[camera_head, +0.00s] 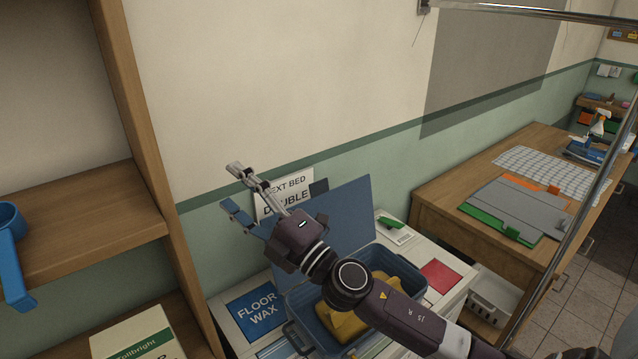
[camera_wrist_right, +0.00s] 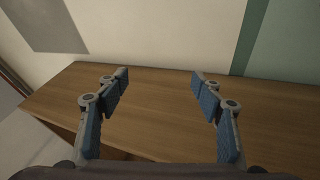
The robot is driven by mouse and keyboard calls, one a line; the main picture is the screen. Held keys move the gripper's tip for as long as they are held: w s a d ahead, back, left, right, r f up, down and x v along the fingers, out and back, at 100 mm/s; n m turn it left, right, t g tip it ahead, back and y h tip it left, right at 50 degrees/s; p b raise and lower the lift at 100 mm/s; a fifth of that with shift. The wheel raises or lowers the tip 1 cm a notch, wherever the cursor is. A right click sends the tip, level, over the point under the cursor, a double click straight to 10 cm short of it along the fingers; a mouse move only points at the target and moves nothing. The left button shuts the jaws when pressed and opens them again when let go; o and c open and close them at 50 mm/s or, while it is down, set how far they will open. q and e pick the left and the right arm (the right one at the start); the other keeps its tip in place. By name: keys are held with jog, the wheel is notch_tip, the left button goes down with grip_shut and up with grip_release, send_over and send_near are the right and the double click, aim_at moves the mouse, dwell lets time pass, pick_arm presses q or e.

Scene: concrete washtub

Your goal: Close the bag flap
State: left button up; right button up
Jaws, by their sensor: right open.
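The blue bag (camera_head: 303,312) stands open on a light surface in the head view, with a yellow item (camera_head: 340,322) inside. Its flat blue flap (camera_head: 352,212) stands raised at the back, near the wall. My right arm passes in front of the bag and hides part of it. My right gripper (camera_head: 232,187) is open and empty, left of the raised flap and apart from it. In the right wrist view its two fingers (camera_wrist_right: 160,76) are spread, with nothing between them; the bag and flap do not show there. My left gripper is not in view.
A wooden shelf unit (camera_head: 160,200) rises at the left. A white sign (camera_head: 290,186) is behind the right gripper. A wooden table (camera_head: 455,195) with a grey board stands at the right. A metal rail (camera_head: 570,240) crosses the right side.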

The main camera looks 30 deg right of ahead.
jog(key=a+n+g+y, duration=0.4)
jog(key=n+g+y, duration=0.15)
jog(key=n, duration=0.45)
jog(key=n+g+h, duration=0.5)
jog(key=g+h, duration=0.1)
jog(key=h, duration=0.7)
send_near(319, 183)
jog(key=x, duration=0.3)
jog(key=p+x, duration=0.3)
jog(key=x, duration=0.3)
jog(key=shift+w+r, duration=0.1)
jog(key=shift+w+f+p, duration=0.3)
jog(key=shift+f, duration=0.15)
